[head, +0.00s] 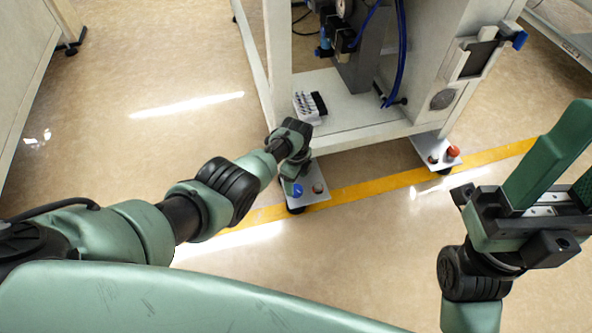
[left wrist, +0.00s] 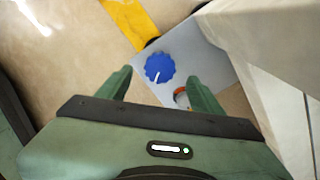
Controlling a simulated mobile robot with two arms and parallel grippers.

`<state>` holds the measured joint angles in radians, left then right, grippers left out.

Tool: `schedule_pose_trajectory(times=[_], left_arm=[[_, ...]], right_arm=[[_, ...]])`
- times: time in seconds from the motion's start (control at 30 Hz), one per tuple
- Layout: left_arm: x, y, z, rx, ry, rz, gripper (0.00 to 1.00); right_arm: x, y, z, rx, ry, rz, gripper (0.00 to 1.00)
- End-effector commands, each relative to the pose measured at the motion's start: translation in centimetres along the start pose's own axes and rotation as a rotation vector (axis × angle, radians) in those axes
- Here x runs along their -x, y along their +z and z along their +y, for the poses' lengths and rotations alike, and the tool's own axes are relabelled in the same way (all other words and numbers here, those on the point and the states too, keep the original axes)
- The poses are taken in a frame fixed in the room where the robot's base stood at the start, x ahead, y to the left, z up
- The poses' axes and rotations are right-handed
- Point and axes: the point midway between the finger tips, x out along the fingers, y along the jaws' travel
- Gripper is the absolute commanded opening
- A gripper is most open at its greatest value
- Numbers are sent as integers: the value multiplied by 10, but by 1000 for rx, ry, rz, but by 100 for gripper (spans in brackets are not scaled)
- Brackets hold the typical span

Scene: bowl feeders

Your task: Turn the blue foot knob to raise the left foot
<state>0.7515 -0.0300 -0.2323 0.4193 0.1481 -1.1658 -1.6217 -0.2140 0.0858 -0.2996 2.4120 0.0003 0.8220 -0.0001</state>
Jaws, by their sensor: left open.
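The blue foot knob (head: 297,190) sits on a grey foot plate at the machine's near left corner. In the left wrist view the round, ridged knob (left wrist: 159,66) bears a white line. My left gripper (head: 291,172) hangs just above this plate, largely hidden by its own wrist in the head view. In the left wrist view its two green fingers (left wrist: 159,76) are apart, with the knob showing between and slightly beyond their tips. No contact shows. My right gripper (head: 562,172) is raised at the right, with its fingers apart and nothing seen between them.
Another foot plate (head: 437,153) with red and dark knobs is to the right. The machine's white frame (head: 370,137) rises behind. A yellow floor line (head: 375,188) runs under the feet.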

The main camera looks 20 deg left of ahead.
Motion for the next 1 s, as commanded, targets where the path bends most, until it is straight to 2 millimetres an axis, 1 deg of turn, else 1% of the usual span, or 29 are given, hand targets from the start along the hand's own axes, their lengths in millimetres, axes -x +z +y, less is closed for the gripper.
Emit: schedule_pose_trajectory(times=[0.03,0.1,0.27,0.5,0.87,1.0], left_arm=[[12,0,0,0,0,0,66],[21,0,0,0,-1,0,66],[32,0,0,0,1,0,66],[32,0,0,0,1,0,66],[32,0,0,0,1,0,66],[28,-3,6,37,-6,4,66]], right_arm=[[-2,-1,0,-3,7,-21,50],[-1,-3,0,-5,14,-39,50],[3,-6,0,-9,25,-63,50],[6,-6,0,-10,28,-69,50],[6,-6,0,-10,28,-69,50],[6,-6,0,-9,27,-67,50]])
